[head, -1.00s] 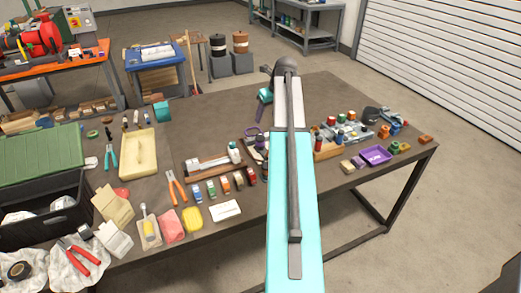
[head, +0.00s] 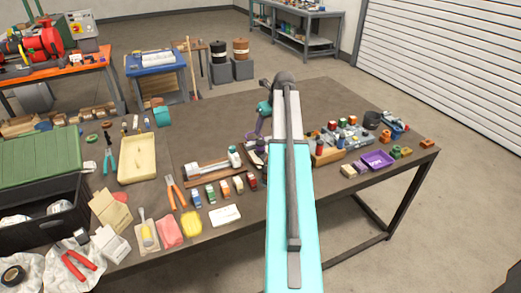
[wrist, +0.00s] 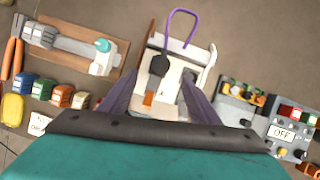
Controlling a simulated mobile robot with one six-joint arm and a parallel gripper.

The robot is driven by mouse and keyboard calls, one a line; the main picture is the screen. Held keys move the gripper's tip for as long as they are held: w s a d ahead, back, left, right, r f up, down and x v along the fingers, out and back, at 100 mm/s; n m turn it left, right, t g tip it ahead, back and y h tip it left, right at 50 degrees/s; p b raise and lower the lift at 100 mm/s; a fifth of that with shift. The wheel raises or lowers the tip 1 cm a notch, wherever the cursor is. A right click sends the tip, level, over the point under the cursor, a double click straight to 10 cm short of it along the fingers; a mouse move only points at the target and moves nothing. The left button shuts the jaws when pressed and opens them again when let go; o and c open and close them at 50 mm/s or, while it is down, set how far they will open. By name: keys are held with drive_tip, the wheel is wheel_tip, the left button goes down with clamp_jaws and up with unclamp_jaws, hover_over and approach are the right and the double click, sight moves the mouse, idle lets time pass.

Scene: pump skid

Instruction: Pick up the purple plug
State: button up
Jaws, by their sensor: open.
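A purple loop, like a cord (wrist: 181,24), arches above a white stand-like device (wrist: 190,47) in the wrist view. Its left end runs down to a dark block (wrist: 160,66) on that device; I cannot tell whether this is the plug's body. No clearly purple plug body shows. My gripper (wrist: 160,88) is open, its two purple-grey fingers spread to either side of the device's front part, with no object clearly gripped. In the head view my gripper (head: 260,132) is small and partly hidden by my arm, over the middle of the table.
A wooden tray with a grey and white tool (wrist: 75,50) is left of the gripper. Several coloured small blocks (wrist: 60,95) stand in a row nearby. Grey switch boxes (wrist: 240,100) are close on the right. A purple tray (head: 377,160) lies farther right on the table (head: 310,95).

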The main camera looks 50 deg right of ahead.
sight(261, 142)
drive_tip(key=shift+p+x, duration=0.6)
drive_tip(key=shift+x, duration=2.65)
drive_tip(key=shift+p+x, duration=1.15)
drive_tip(key=shift+x, duration=1.45)
drive_tip(key=shift+s+f, duration=0.1)
drive_tip(key=shift+s, duration=0.15)
drive_tip(key=c, duration=1.3)
drive_tip(key=shift+o, duration=0.2)
drive_tip(key=shift+r+b, duration=1.4)
drive_tip(key=shift+r, duration=3.6)
